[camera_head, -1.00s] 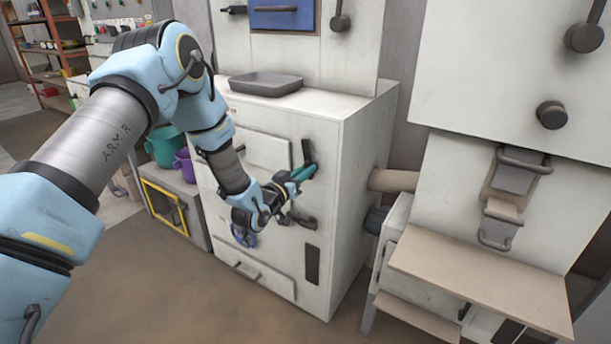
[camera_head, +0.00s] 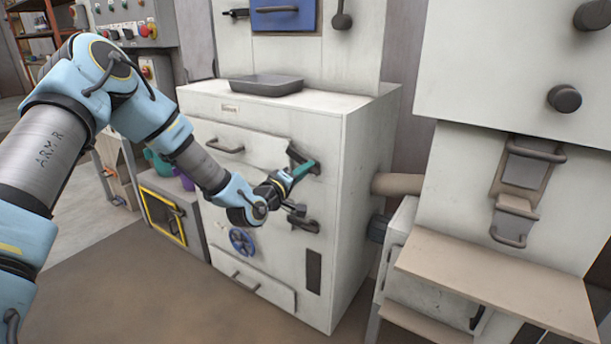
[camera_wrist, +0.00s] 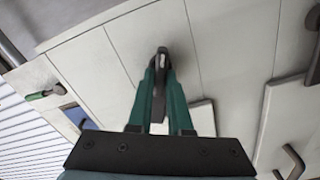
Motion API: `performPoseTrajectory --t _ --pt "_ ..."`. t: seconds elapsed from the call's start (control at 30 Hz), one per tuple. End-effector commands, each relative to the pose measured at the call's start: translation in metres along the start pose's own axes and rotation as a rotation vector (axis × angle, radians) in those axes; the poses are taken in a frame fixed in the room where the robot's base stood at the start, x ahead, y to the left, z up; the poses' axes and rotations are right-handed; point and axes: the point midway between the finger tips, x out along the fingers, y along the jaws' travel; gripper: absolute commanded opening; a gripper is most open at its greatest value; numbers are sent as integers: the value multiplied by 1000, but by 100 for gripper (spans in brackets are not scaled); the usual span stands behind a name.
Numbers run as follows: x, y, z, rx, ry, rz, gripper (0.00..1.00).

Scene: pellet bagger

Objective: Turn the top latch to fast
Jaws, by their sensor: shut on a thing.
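The top latch (camera_head: 296,153) is a dark handle on the front of the white cabinet, near its right edge. My gripper (camera_head: 308,169) has teal fingers and is at this latch. In the wrist view, the fingers (camera_wrist: 162,82) close on a dark handle end (camera_wrist: 162,56). The fingers hide part of the latch, so its exact angle is hard to tell. A second dark latch (camera_head: 303,220) sits below on the same front, beneath my gripper and apart from it.
A white panel with a bar handle (camera_head: 226,148) lies left of the latch. A blue handwheel (camera_head: 242,241) and a low drawer (camera_head: 253,283) are below. A grey tray (camera_head: 265,86) stands on the cabinet top. A pipe (camera_head: 397,184) leaves the cabinet's right side. Floor at front left is clear.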

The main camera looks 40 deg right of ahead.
Motion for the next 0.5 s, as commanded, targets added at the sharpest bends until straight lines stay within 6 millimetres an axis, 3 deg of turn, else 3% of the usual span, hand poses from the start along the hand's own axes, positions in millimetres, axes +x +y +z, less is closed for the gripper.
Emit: performPoseTrajectory --t 0.5 --pt "0 -4 0 -362 1 -1 0"
